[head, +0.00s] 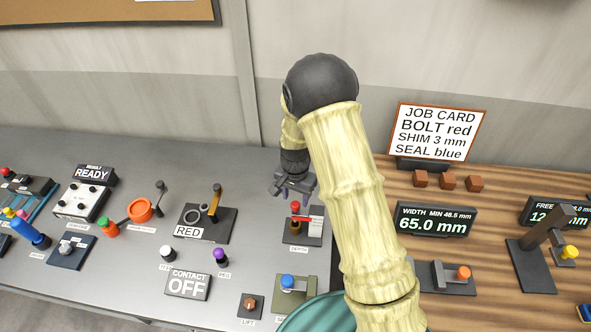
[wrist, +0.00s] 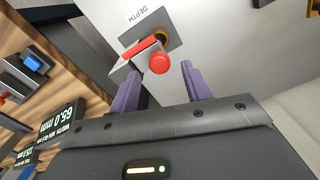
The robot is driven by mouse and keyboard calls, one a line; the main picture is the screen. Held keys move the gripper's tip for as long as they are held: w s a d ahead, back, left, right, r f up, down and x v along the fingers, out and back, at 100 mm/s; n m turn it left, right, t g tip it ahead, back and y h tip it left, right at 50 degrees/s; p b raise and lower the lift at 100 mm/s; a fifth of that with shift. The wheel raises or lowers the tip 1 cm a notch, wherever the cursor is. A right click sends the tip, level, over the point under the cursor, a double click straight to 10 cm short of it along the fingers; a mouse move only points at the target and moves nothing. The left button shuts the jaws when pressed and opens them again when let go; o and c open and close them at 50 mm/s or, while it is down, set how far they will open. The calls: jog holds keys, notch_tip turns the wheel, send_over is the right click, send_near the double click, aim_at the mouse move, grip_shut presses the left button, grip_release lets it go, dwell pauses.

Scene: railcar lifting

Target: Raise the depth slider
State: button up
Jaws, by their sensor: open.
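The depth slider (head: 295,206) has a red knob on top of a post and a red arm against a white scale. It stands on a dark base labelled DEPTH on the grey bench. In the wrist view its red knob (wrist: 159,63) is between and just beyond the two purple fingers, apart from them. My gripper (head: 291,194) is open and empty, close above and behind the slider in the head view. The fingers (wrist: 160,88) also show in the wrist view. Part of the slider's right side is near my arm.
A blue-knobbed device (head: 288,282) and a LIFT button (head: 249,302) stand in front. A RED-labelled stand (head: 208,222) is to the left. A wooden bench with a 65.0 mm display (head: 434,220) is to the right. Bare grey bench lies behind the slider.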

notch_tip(320, 180, up, 16)
jog(key=b, duration=0.4)
jog(key=shift+f, duration=0.25)
jog(key=s+d+f+n+t+b, duration=0.1)
jog(key=s+d+f+n+b, duration=0.1)
jog(key=s+d, duration=0.3)
jog(key=s+d+f+n+t+b, duration=0.1)
jog(key=s+d+f, duration=0.4)
jog(key=s, duration=0.7)
jog(key=d+n+b, duration=0.1)
jog(key=n, duration=0.1)
jog(key=shift+n+t+b, duration=0.3)
jog(key=shift+n+b, duration=0.05)
jog(key=shift+n, duration=0.05)
